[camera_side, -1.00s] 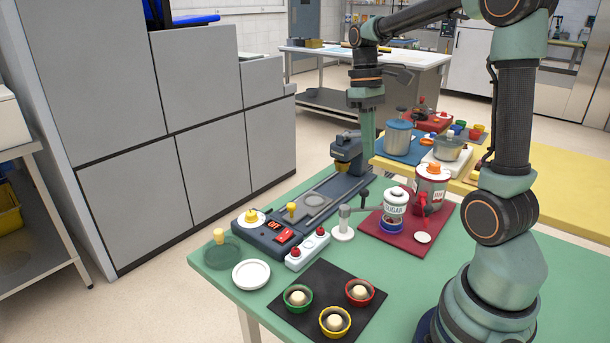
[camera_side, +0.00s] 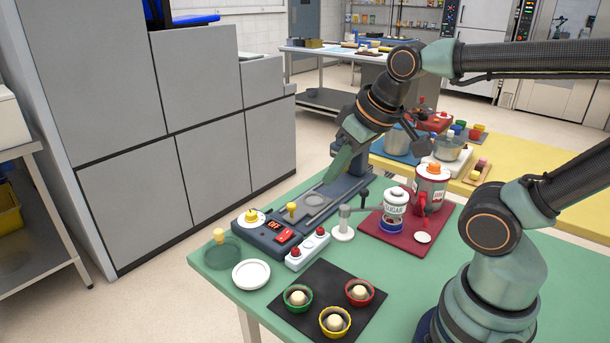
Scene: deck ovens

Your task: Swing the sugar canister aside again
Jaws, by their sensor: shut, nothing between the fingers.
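The sugar canister (camera_side: 396,197) is white with a SUGAR label and stands upright, with a blue ring-shaped part (camera_side: 391,222) under it, over the dark red mat (camera_side: 380,237). A grey arm on a white post (camera_side: 343,232) reaches toward the canister from the left; a dark upright handle (camera_side: 364,196) shows between them. My gripper (camera_side: 331,176) is shut and empty. It is tilted down to the left over the far part of the dark grey machine (camera_side: 288,222), left of and apart from the canister. Whether it touches the machine I cannot tell.
A red-and-grey canister (camera_side: 431,185) stands close behind the sugar canister. In front are a black mat (camera_side: 318,284) with three bowls, a white plate (camera_side: 251,274) and a white strip with red knobs (camera_side: 307,250).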

